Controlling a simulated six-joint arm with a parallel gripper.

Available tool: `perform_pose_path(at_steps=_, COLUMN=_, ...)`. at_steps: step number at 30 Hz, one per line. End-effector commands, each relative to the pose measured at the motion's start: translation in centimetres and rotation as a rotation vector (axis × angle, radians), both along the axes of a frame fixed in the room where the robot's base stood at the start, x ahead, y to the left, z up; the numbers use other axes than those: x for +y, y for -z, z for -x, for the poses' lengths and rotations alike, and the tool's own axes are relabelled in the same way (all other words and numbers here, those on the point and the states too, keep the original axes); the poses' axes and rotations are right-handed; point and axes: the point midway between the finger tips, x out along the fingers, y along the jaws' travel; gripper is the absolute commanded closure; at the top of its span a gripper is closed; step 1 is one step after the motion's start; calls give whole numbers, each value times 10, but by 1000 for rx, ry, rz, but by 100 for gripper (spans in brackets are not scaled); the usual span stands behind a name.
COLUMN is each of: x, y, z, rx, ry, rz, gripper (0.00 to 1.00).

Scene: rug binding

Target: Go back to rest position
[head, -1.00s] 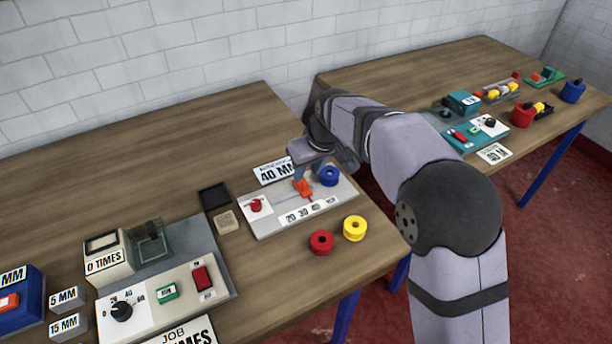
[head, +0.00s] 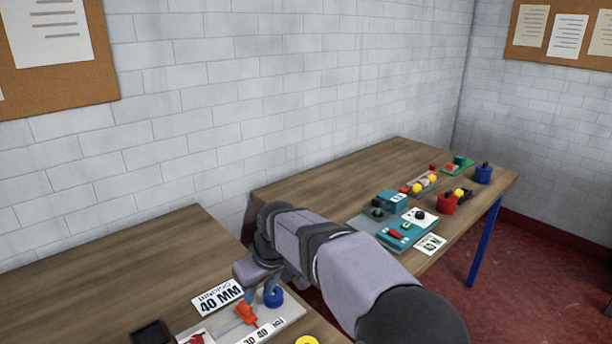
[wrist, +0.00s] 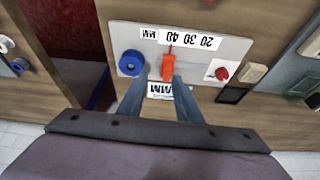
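My gripper (wrist: 160,82) is open, with its two blue-grey fingers spread apart above the slider panel. In the head view my gripper (head: 259,289) hangs over the same panel (head: 290,312). The orange slider handle (wrist: 168,68) shows between the fingertips in the wrist view, and its thin pointer is by the 40 mark. I cannot tell whether a finger touches it. In the head view the orange handle (head: 246,313) stands near the 40 MM card (head: 218,298). A blue ring (wrist: 131,63) sits at one end of the panel, and a red knob (wrist: 222,74) at the other.
A black tray (head: 152,333) lies left of the panel. A yellow ring (head: 307,341) is at the bottom edge. A second table (head: 330,185) holds a teal device (head: 392,232), a red cup (head: 447,204) and a blue cup (head: 483,174). A white wall stands behind.

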Motion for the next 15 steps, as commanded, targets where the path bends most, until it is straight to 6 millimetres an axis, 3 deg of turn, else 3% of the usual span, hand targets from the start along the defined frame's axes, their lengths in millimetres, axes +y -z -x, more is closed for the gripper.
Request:
perform_pose_path(at_steps=5, x=-64, y=7, z=16, rx=53, ry=124, rz=32, gripper=69)
perform_pose_path(at_steps=8, x=-111, y=16, z=37, rx=97, ry=224, rz=53, gripper=69)
perform_pose_path(at_steps=15, x=-215, y=42, z=118, rx=214, ry=474, rz=103, gripper=69)
